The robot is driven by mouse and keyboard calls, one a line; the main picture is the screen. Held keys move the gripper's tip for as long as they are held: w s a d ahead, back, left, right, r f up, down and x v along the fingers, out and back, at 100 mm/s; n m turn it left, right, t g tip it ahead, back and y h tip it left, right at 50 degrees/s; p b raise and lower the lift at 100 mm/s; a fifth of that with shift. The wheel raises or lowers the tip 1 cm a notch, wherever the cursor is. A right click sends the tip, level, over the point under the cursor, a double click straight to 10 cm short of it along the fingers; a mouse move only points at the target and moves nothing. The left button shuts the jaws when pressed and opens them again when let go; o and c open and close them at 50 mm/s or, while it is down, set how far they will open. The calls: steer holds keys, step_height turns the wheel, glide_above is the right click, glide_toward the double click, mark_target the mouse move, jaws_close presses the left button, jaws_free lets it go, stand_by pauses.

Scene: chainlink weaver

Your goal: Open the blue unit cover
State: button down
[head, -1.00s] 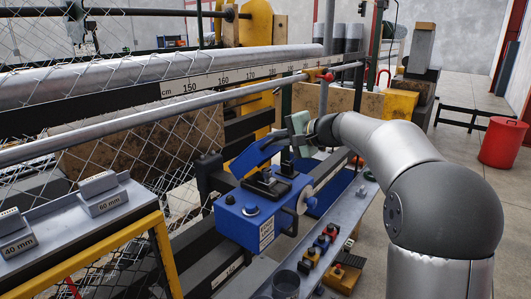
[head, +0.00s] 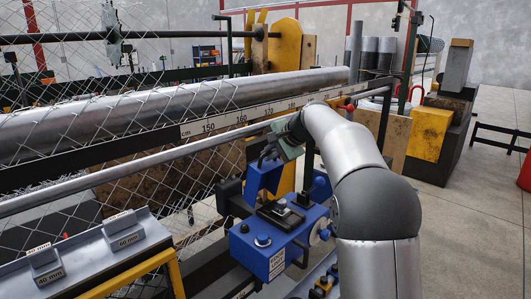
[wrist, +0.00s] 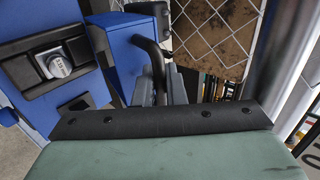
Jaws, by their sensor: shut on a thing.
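The blue unit (head: 272,240) stands below the rail, with black controls on its top. Its blue cover (head: 262,178) is raised and stands steeply above the unit's back left part. In the wrist view the cover (wrist: 122,50) is a blue panel with a dark bent handle (wrist: 153,58). My gripper (head: 272,156) is at the cover's upper edge. Its grey fingers (wrist: 160,88) are shut on the handle. The inside of the cover and the exact contact are partly hidden by my gripper and wrist.
The chain-link mesh (head: 130,185), a long metal tube (head: 150,105) and a marked ruler bar (head: 225,122) run close behind my gripper. A bench (head: 90,262) with labelled blocks is at the left. Open floor (head: 465,220) lies at the right.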

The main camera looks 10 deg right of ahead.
steer(key=c, duration=1.6)
jaws_free()
steer(key=shift+c, duration=0.2)
steer(key=b+v, duration=0.3)
steer(key=v, duration=1.4)
steer(key=shift+r, duration=0.25)
steer(key=shift+s, duration=0.1)
steer(key=s+a+f+n+g+h, duration=0.1)
steer(key=s+f+n+g+h, duration=0.1)
steer(key=s+f, duration=1)
steer(key=s+a+f+n+g+h+b, duration=0.1)
steer(key=s+f+n, duration=0.4)
steer(key=s+f, duration=0.6)
steer(key=s+a+f+n+g+h, duration=0.3)
steer(key=s+f, duration=0.9)
steer(key=s, duration=0.1)
steer(key=shift+s+a+f+g, duration=0.15)
steer(key=shift+a+f+g, duration=0.05)
steer(key=shift+f+g, duration=0.15)
